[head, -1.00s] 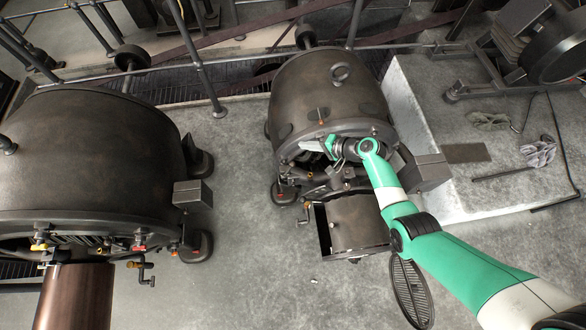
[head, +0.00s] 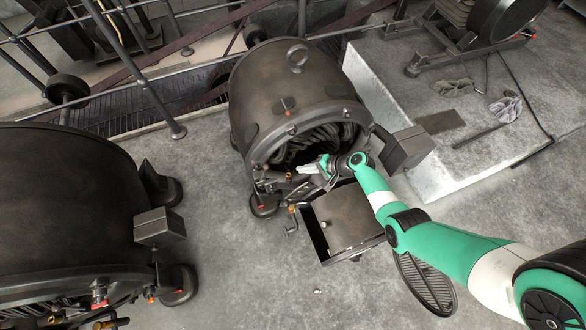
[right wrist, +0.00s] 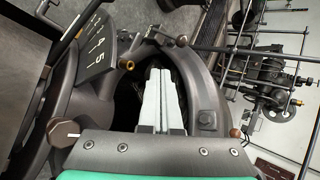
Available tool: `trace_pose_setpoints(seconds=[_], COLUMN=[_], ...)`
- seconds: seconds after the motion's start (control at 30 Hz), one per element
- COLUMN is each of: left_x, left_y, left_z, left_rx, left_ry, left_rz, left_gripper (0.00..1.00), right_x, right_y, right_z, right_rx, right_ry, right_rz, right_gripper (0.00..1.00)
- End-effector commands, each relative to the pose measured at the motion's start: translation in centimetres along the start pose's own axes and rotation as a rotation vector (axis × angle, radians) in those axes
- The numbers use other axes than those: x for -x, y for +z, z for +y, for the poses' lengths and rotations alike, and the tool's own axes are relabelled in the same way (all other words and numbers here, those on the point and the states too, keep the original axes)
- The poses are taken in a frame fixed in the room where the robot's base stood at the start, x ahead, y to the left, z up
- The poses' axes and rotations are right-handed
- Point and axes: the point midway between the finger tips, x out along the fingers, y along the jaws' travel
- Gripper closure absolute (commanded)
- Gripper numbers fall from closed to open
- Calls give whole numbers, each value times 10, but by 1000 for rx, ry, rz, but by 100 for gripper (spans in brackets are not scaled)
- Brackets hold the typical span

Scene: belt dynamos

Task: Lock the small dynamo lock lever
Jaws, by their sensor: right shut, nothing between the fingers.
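The small dynamo (head: 300,92) is the dark drum in the middle of the head view, with coils (head: 318,140) showing in its open front. I cannot tell for certain which is the lock lever. My right gripper (head: 302,170) is shut and empty at the lower part of the opening, pointing left toward the brass end. In the right wrist view its pale fingers (right wrist: 160,98) are together, near a brass knob (right wrist: 127,64). My left gripper is not in view.
A larger dynamo (head: 65,205) stands at the left. Railings (head: 135,60) run behind. A concrete plinth with gloves (head: 505,106) is at right.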

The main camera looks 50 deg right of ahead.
Motion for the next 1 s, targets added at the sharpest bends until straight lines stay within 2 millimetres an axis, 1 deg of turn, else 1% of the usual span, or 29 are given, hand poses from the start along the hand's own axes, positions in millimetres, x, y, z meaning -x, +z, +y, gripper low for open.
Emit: trace_pose_setpoints(seconds=[0.03,0.2,0.27,0.4,0.47,0.5,0.53,0.7,0.8,1.0], left_x=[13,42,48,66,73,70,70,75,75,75], left_y=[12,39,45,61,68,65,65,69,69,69], left_z=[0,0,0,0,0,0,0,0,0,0], left_rx=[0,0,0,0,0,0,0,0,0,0], left_ry=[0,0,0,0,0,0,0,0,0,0], left_rz=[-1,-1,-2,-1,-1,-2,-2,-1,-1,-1], left_gripper=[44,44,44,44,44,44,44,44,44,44], right_x=[-13,-46,-57,-88,-99,-99,-102,-112,-114,-114], right_y=[-2,-2,-2,-1,-1,3,4,10,12,12], right_z=[6,9,7,7,6,-5,-10,-25,-29,-29], right_rx=[4,4,3,3,2,5,5,2,0,-1], right_ry=[-1,-2,-1,-1,-1,-2,-2,-1,-1,-1], right_rz=[-1,-2,-2,-3,-2,-1,-1,0,0,1], right_gripper=[100,100,100,100,100,100,100,100,100,100])
